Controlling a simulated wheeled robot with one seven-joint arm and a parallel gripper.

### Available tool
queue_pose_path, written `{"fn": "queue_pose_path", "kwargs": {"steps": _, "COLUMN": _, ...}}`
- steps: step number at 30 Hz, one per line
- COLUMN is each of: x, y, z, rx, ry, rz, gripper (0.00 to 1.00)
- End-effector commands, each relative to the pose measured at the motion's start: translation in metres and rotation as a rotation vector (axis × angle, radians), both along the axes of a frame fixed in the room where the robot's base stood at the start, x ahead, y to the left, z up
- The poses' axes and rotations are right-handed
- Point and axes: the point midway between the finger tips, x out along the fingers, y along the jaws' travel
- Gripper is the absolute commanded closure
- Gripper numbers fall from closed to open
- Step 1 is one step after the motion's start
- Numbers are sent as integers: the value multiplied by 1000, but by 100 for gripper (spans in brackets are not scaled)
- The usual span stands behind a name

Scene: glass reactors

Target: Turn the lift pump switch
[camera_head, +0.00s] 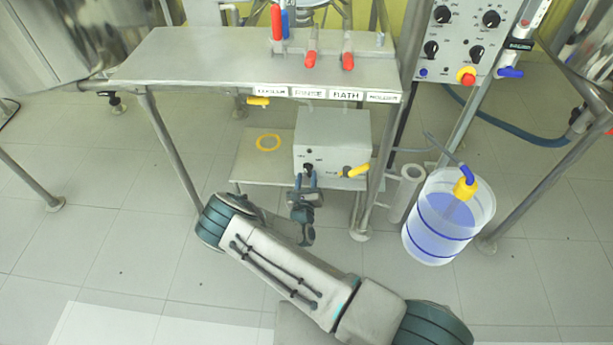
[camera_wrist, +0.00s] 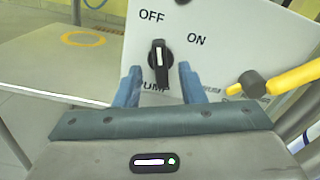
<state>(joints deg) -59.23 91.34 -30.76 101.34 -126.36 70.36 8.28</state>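The lift pump switch is a black knob (camera_wrist: 160,62) with a white line, on the front of a white box (camera_head: 332,138). In the wrist view the knob's line stands nearly upright, with OFF printed at its upper left, ON at its upper right and PUMP below. My gripper (camera_wrist: 160,82) is open, one blue finger on each side of the knob. I cannot tell whether the fingers touch it. In the head view my gripper (camera_head: 306,182) is at the box's front, and the knob is partly hidden by it.
A yellow-handled valve (camera_wrist: 282,82) sticks out right of the knob, close to the right finger. The box stands on a low shelf (camera_head: 252,165) under a labelled steel table (camera_head: 200,60). A bucket with blue liquid (camera_head: 438,225) stands to the right. A yellow ring (camera_head: 268,142) lies left.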

Motion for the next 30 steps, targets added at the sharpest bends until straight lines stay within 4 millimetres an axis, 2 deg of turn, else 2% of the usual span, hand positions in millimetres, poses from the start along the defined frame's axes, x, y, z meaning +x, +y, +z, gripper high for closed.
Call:
{"fn": "queue_pose_path", "kwargs": {"steps": 9, "x": -72, "y": 4, "z": 3, "rx": -4, "ry": 2, "rz": 3, "gripper": 64}}
{"fn": "queue_pose_path", "kwargs": {"steps": 15, "x": -108, "y": 5, "z": 2, "rx": -2, "ry": 1, "rz": 3, "gripper": 64}}
{"fn": "queue_pose_path", "kwargs": {"steps": 21, "x": -124, "y": 5, "z": 1, "rx": -2, "ry": 1, "rz": 2, "gripper": 64}}
{"fn": "queue_pose_path", "kwargs": {"steps": 30, "x": -126, "y": 5, "z": 0, "rx": -1, "ry": 0, "rz": 2, "gripper": 64}}
